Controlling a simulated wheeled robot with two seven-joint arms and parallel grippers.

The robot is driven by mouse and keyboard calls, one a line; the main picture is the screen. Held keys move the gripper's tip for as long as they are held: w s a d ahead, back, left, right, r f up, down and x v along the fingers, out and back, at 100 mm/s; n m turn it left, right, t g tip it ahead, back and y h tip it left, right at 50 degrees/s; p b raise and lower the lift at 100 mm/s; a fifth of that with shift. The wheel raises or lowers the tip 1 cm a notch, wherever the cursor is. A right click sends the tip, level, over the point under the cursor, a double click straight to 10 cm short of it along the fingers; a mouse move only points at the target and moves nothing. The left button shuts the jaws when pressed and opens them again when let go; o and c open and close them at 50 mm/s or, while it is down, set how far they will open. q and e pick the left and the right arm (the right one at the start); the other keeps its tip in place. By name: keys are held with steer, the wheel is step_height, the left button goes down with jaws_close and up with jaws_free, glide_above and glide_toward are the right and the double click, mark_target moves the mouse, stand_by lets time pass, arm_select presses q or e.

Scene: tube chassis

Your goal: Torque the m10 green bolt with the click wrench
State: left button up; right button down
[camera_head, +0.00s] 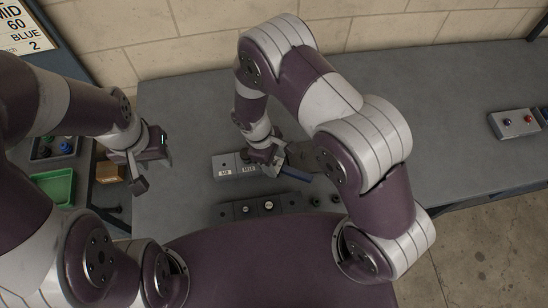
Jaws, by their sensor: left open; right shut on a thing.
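My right gripper (266,162) is low over the middle of the table, beside the grey block marked M8 and M10 (240,173). It is shut on a tool, mostly hidden by the gripper and arm; I cannot tell for sure that it is the click wrench. A blue bar (296,175) shows just right of the gripper; whether it belongs to the held tool is unclear. My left gripper (150,172) is open and empty above the table's left part. Small dark green round parts (315,201) lie near the front; I cannot tell whether one is the M10 green bolt.
A dark rack with several round fittings (243,209) stands at the front. At left are a green bin (52,188), a brown box (108,171) and a tray of blue and green parts (52,149). A box with buttons (514,123) stands far right. The table's back right is clear.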

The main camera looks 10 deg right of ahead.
stand_by(0.7)
steer(key=shift+f+b, duration=0.65)
steer(key=shift+f, duration=0.15)
steer(key=shift+c, duration=1.2)
jaws_free()
steer(key=shift+r, duration=0.15)
